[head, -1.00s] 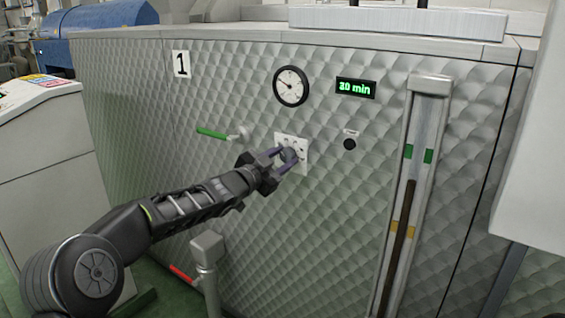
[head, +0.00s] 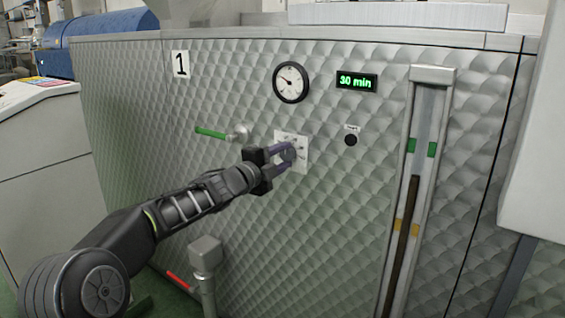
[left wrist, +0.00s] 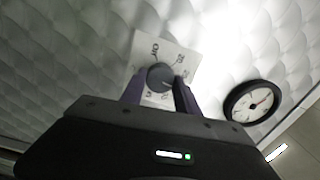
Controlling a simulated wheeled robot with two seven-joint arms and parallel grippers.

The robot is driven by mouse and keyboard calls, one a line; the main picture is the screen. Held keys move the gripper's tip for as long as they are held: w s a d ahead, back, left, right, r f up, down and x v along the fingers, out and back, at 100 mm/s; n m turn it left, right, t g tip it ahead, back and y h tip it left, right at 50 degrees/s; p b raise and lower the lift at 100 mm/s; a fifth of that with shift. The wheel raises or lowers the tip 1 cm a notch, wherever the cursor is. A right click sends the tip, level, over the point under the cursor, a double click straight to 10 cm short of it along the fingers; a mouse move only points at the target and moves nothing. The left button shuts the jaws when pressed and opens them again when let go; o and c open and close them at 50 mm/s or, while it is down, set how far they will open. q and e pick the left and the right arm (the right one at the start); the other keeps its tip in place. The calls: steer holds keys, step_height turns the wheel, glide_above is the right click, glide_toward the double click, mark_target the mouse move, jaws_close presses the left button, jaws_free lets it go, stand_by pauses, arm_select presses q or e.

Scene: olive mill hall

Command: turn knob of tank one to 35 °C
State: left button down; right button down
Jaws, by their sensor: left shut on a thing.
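Tank one is a quilted steel front with a "1" sign (head: 181,65) at its upper left. Its grey round knob (left wrist: 160,76) sits on a white dial plate (head: 303,152), which also shows in the left wrist view (left wrist: 183,57). My left gripper (head: 285,153) is shut on the knob, one purple finger on each side, as the left wrist view (left wrist: 158,88) shows. The fingers and wrist hide part of the plate's scale, and I cannot read the setting. My right gripper is in neither view.
A round gauge (head: 291,82) and a green "30 min" display (head: 357,81) are above the plate. A green-handled valve (head: 217,134) is left of it, a black button (head: 351,140) right. A sight tube (head: 415,190) stands further right, a red-handled valve (head: 205,262) below.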

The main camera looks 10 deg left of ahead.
arm_select(q)
steer(key=m, duration=0.2)
steer(key=m+b, duration=0.1)
steer(key=shift+f+m+b, duration=0.2)
steer(key=shift+m+b, duration=0.1)
steer(key=shift+m, duration=0.1)
steer(key=m+b, duration=0.2)
steer(key=m, duration=0.2)
steer(key=shift+m+b, duration=0.45)
steer(key=shift+m, duration=0.95)
steer(key=c, duration=0.9)
jaws_free()
steer(key=shift+r, duration=0.1)
steer(key=b+v, duration=0.1)
steer(key=v, duration=0.6)
steer(key=shift+s, duration=0.35)
